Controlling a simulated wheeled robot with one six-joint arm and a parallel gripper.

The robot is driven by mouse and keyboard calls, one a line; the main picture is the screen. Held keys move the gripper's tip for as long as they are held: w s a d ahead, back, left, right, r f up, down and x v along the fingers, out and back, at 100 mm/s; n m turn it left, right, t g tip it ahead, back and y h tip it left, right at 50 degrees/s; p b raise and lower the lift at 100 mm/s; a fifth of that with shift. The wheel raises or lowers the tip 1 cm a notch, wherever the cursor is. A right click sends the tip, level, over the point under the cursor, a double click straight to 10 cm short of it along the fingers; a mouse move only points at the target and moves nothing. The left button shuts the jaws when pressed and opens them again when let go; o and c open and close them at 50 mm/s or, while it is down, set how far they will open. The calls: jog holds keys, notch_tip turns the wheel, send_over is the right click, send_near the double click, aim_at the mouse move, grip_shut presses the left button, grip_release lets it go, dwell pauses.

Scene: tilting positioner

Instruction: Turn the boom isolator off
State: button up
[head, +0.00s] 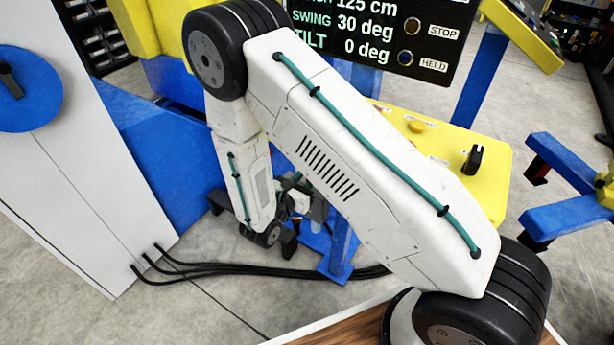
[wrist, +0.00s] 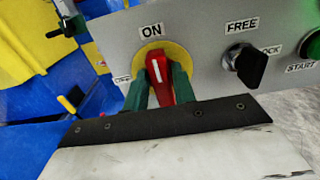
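In the wrist view a red isolator handle (wrist: 158,76) stands on a round yellow plate on a grey panel. Its white mark points up at the ON label (wrist: 152,31); a smaller label at the plate's left is too blurred to read. The green fingers of my gripper (wrist: 161,84) lie on both sides of the handle and look shut on it, with no clear gap. In the head view my arm reaches down past the blue frame, and the handle and fingertips cannot be made out there.
Right of the handle are a black FREE/LOCK knob (wrist: 246,63) and a green START button (wrist: 314,45). In the head view a display (head: 385,40) reads SWING 30 deg, TILT 0 deg. A yellow control box (head: 490,195) with a black knob stands behind my arm. Black cables (head: 230,268) cross the floor.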

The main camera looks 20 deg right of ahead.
grip_shut()
jog(key=shift+n, duration=0.3)
jog(key=n, duration=0.3)
jog(key=shift+w+a+n, duration=0.15)
jog(key=shift+n, duration=0.15)
jog(key=shift+w+a+f+n, duration=0.1)
jog(key=shift+f+n, duration=0.1)
jog(key=shift+n, duration=2.05)
jog(key=shift+w+a+f+n, duration=0.1)
jog(key=shift+f+n, duration=0.1)
jog(key=shift+n, duration=2.1)
jog(key=shift+w+a+f+n, duration=0.1)
jog(key=shift+f+n, duration=0.1)
jog(key=shift+n, duration=2.05)
